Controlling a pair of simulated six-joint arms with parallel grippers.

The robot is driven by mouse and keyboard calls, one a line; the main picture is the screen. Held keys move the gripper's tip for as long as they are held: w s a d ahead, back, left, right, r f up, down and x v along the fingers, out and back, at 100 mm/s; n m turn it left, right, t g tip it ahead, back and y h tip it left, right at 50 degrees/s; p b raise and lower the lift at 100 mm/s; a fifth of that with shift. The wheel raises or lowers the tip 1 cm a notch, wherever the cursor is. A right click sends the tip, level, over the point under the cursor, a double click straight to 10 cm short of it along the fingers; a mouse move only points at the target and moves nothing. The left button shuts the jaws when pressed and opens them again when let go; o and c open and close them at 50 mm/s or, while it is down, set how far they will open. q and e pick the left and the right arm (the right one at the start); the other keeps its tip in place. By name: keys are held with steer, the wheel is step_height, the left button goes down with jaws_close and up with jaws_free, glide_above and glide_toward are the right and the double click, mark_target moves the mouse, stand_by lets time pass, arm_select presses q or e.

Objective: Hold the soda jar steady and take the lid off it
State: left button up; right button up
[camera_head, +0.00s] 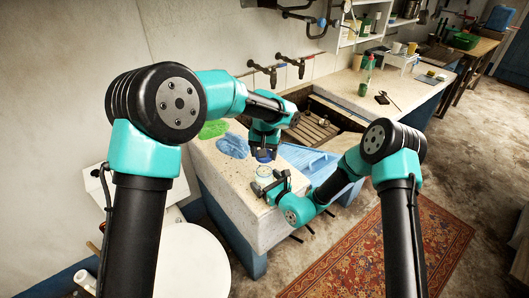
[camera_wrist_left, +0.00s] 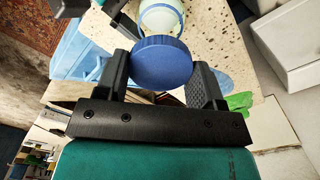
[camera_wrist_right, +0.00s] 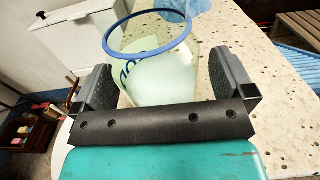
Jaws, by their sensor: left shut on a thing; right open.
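The soda jar (camera_head: 264,174) is a pale glass jar standing at the near corner of the stone counter. In the right wrist view the jar (camera_wrist_right: 160,85) shows its dark lettering and a blue ring at its top. The round blue lid (camera_wrist_left: 162,62) is between the fingers of my left gripper (camera_head: 263,153), which is shut on it above the jar. How far the lid is from the jar's mouth is hard to tell. My right gripper (camera_head: 272,186) is open, with one finger on each side of the jar and small gaps showing.
A blue drainer (camera_head: 305,160) lies right of the jar, and blue (camera_head: 233,146) and green (camera_head: 214,129) cloths lie behind it. The sunken wooden-slatted trough (camera_head: 318,128) is farther back. The counter's front edge is close to the jar.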

steer(key=v, duration=1.1)
steer(key=shift+s, duration=0.2)
steer(key=shift+d, duration=0.15)
